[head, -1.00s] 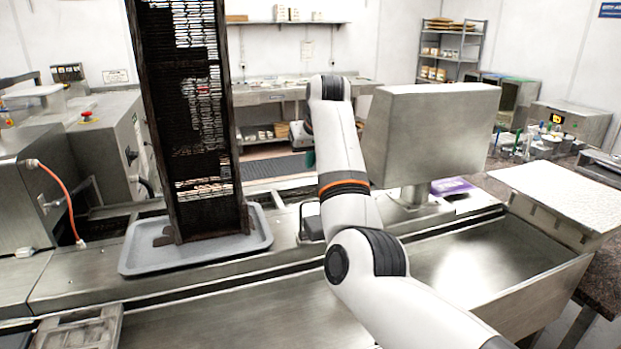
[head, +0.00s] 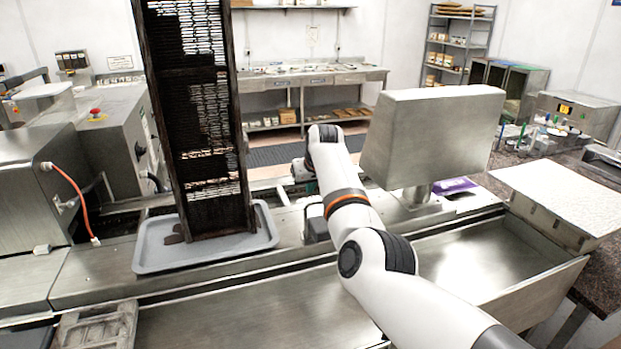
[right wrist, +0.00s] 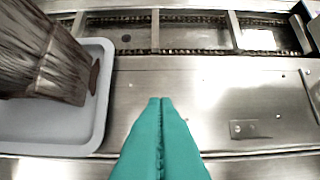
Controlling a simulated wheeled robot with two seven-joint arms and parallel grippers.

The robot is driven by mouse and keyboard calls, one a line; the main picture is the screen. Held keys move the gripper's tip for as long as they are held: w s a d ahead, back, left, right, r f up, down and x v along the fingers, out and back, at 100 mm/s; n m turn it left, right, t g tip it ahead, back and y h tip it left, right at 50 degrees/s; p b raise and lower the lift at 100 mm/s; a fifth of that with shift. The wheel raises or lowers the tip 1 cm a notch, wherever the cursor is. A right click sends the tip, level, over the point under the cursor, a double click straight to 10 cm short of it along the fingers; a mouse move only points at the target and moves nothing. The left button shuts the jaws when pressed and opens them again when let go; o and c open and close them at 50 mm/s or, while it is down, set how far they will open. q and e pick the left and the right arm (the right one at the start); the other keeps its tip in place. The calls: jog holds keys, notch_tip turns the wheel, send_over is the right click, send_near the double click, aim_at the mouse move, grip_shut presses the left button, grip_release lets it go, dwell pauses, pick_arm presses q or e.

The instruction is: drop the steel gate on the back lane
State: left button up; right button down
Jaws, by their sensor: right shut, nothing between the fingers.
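My right gripper (right wrist: 160,105) shows in the right wrist view as two teal fingers pressed together, with nothing between them. It is over the steel deck, pointing at the back lane (right wrist: 190,38), a channel with dark chains and pale crossbars. In the head view my right arm reaches across the line; its fingers are mostly hidden behind the wrist. I cannot tell for certain which part is the steel gate; a pale bar (right wrist: 237,30) crossing the lane is one candidate. My left gripper is not in view.
A tall dark rack (head: 200,120) stands on a grey tray (head: 155,262), left of my right arm. A steel box on a post (head: 430,130) stands close on the right. A steel basin (head: 470,262) is at front right.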

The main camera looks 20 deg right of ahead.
jog(key=shift+s+f+p, duration=0.15)
jog(key=shift+s+p, duration=0.45)
jog(key=shift+s, duration=0.2)
jog(key=shift+s+f+p, duration=0.15)
jog(key=shift+s+p, duration=0.45)
jog(key=shift+s, duration=0.2)
jog(key=shift+d+f, duration=0.1)
jog(key=shift+d, duration=0.05)
